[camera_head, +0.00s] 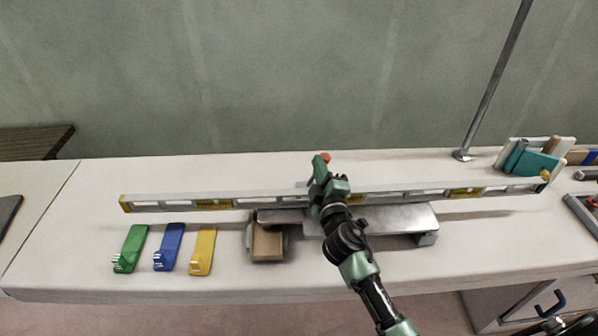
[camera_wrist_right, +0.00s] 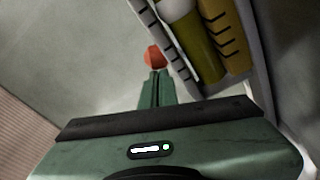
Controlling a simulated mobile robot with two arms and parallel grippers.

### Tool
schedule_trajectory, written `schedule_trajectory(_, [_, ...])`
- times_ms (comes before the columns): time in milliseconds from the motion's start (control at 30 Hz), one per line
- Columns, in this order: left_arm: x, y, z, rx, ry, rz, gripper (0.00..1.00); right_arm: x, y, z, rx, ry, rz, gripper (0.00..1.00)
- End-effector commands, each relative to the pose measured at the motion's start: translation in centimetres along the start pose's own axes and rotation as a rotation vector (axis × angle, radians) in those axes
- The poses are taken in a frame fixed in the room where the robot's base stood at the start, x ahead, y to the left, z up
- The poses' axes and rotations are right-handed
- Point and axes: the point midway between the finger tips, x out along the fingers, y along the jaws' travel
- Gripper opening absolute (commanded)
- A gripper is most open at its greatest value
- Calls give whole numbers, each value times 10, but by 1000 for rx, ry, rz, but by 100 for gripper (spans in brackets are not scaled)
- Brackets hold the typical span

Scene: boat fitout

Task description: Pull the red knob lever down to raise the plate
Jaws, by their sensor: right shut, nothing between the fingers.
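The red knob (camera_head: 326,157) shows just beyond the fingertips of my right gripper (camera_head: 319,163) in the head view. In the right wrist view the red knob (camera_wrist_right: 154,56) sits at the tips of the shut fingers (camera_wrist_right: 154,84); I cannot tell whether they touch. The lever's arm is hidden behind my gripper. A grey metal plate (camera_head: 395,219) lies low on the bench, partly covered by my right arm. A long level (camera_head: 400,196) lies across in front of the knob, above the plate.
Green (camera_head: 131,248), blue (camera_head: 169,247) and yellow (camera_head: 203,250) pieces lie at the left of the white bench (camera_head: 70,240). A brown block (camera_head: 267,243) is beside the plate. A metal pole (camera_head: 490,85) and a rack of teal items (camera_head: 535,160) stand at the right.

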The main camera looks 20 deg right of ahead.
Motion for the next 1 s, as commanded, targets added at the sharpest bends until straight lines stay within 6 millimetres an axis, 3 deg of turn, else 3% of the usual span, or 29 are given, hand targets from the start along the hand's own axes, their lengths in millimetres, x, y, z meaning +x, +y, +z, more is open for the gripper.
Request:
schedule_trajectory(333, [6,0,0,0,1,0,36,-2,2,14,-6,-1,-1,0])
schedule_trajectory(1000, [0,1,-2,1,3,1,36,1,8,13,-7,0,-2,0])
